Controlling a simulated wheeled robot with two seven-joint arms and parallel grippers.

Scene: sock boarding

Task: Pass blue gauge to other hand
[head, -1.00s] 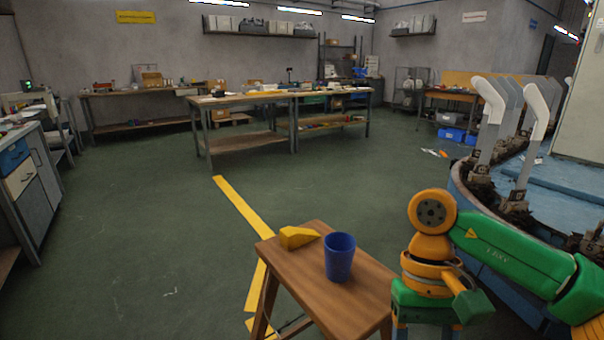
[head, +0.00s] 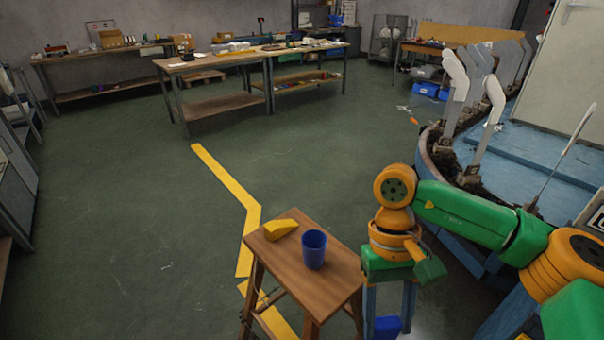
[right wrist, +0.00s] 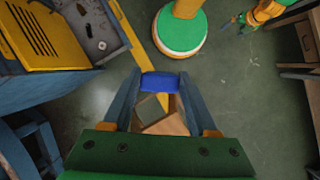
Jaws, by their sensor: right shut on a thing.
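The blue gauge (head: 387,327) shows at the bottom of the head view, low beside the stool. My right gripper (head: 389,318) points down and is shut on it. In the right wrist view the blue gauge (right wrist: 160,82) spans the gap between the two fingertips of my right gripper (right wrist: 160,88). My left gripper is not in the head view.
A wooden stool (head: 290,268) stands left of my right gripper, bearing a blue cup (head: 314,250) and a yellow wedge (head: 281,229). A round blue-topped machine (head: 545,157) stands at right. Workbenches (head: 215,61) stand behind. The green floor at left is open.

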